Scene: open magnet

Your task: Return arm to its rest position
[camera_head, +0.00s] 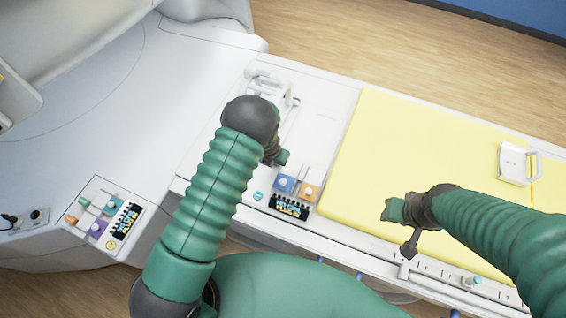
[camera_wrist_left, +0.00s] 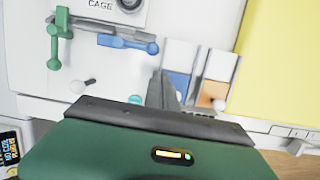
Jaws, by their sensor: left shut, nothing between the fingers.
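My left arm reaches in from the left in the head view, over the white end of the patient table (camera_head: 335,100). My left gripper (camera_head: 281,158) is partly hidden by its own wrist. It is shut and empty, above and just behind the blue block (camera_head: 285,183) and orange block (camera_head: 309,191). In the left wrist view its dark fingers (camera_wrist_left: 166,90) stand close beside the blue block (camera_wrist_left: 179,87); I cannot tell whether they touch. My right gripper (camera_head: 394,209) is over the yellow pad (camera_head: 420,130); its finger opening is unclear.
A green handle (camera_wrist_left: 55,42) and a blue handle (camera_wrist_left: 128,43) lie near my left gripper. A white bracket (camera_head: 514,164) stands on the pad. The magnet housing (camera_head: 110,130) fills the left, with a second control panel (camera_head: 104,218). Floor is free at the back.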

